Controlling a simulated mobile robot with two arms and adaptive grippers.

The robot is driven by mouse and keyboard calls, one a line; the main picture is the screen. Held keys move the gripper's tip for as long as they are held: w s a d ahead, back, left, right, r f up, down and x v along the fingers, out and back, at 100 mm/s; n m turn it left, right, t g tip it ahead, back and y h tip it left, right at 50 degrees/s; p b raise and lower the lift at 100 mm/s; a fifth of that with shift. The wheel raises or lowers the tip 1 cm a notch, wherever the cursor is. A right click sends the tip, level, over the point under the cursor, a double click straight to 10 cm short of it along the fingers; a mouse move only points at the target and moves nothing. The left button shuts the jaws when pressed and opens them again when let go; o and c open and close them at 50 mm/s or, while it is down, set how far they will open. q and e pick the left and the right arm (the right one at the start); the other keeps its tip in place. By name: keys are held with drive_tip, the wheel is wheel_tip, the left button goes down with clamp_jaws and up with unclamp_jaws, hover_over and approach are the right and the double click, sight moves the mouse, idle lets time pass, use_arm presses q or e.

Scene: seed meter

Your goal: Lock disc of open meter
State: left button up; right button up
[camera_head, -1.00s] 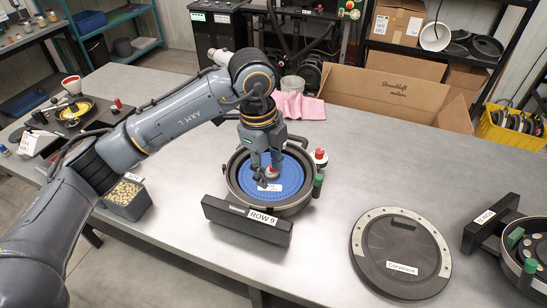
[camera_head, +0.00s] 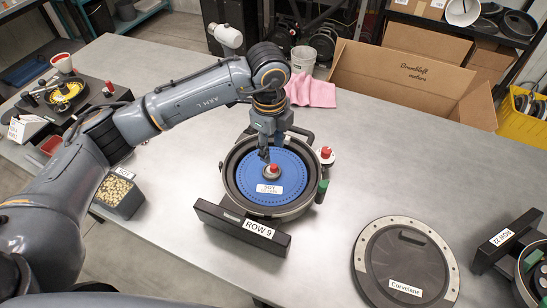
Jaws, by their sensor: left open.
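The open meter (camera_head: 231,186) stands on the table with its round housing facing up, behind a dark block labelled ROW 9 (camera_head: 241,226). A blue disc (camera_head: 290,177) with a ring of small holes and a white label lies inside it. A red-topped knob on a pale base (camera_head: 273,170) sits at the disc's centre. My left gripper (camera_head: 268,157) is open and points down just behind the knob; whether it touches the knob I cannot tell. My right gripper is not in view.
The round Corvelane lid (camera_head: 405,262) lies at the right. Another meter labelled ROW 22 (camera_head: 503,240) stands at the right edge. A seed tub (camera_head: 119,193), pink cloth (camera_head: 311,92) and cardboard box (camera_head: 400,85) are around. The table between meter and lid is clear.

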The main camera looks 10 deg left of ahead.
sight(274, 166)
use_arm(q)
drive_tip(key=f, duration=0.2)
drive_tip(key=f+p, duration=0.1)
drive_tip(key=f, duration=0.3)
drive_tip(key=shift+w+f+p, duration=0.2)
drive_tip(key=shift+w+p, duration=0.1)
drive_tip(key=shift+w, duration=0.1)
drive_tip(key=shift+f, duration=0.75)
drive_tip(key=shift+c, duration=0.8)
clamp_jaws()
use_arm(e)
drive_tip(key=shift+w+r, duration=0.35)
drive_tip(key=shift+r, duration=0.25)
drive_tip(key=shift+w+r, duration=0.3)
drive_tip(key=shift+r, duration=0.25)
